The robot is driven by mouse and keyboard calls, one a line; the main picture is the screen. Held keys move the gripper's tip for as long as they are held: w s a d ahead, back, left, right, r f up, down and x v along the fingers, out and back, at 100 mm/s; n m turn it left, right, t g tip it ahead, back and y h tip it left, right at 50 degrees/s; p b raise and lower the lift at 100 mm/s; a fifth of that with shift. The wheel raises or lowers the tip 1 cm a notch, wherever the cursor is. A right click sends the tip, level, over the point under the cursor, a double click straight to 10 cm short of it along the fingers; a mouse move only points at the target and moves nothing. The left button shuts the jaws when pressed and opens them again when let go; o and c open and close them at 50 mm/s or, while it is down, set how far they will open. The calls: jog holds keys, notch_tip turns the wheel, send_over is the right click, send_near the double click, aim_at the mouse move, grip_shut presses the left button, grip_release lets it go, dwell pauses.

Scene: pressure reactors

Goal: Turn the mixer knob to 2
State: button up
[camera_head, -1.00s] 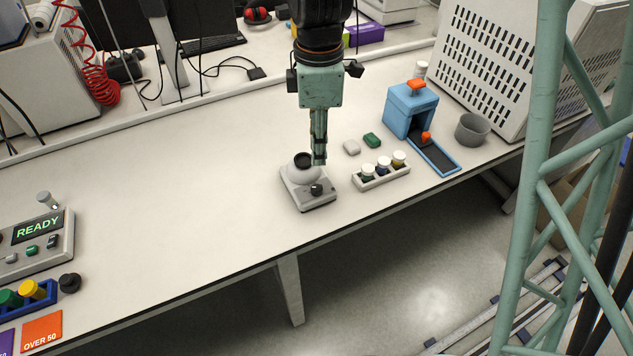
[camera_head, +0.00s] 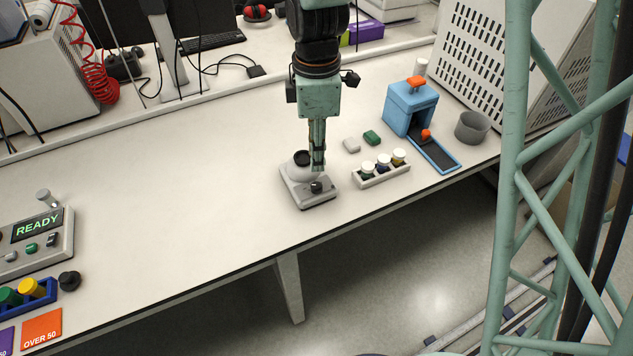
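The mixer (camera_head: 297,190) is a small light-grey device with a black round cup on top, standing near the front edge of the table. Its black knob (camera_head: 316,187) is on the front right of its top face. My gripper (camera_head: 318,168) points straight down just above and behind the knob, beside the mixer's cup. The fingers look close together, but whether they are shut cannot be made out. A gap seems to show between the fingertips and the knob. The knob's markings are too small to read.
A rack (camera_head: 381,176) with several capped vials stands right of the mixer. A blue press-like device (camera_head: 410,108) and a grey cup (camera_head: 472,128) stand farther right. The table left of the mixer is clear.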

aim_at(317, 185)
jog(key=shift+f+b, duration=0.65)
jog(key=shift+f, duration=4.9)
jog(key=c, duration=0.6)
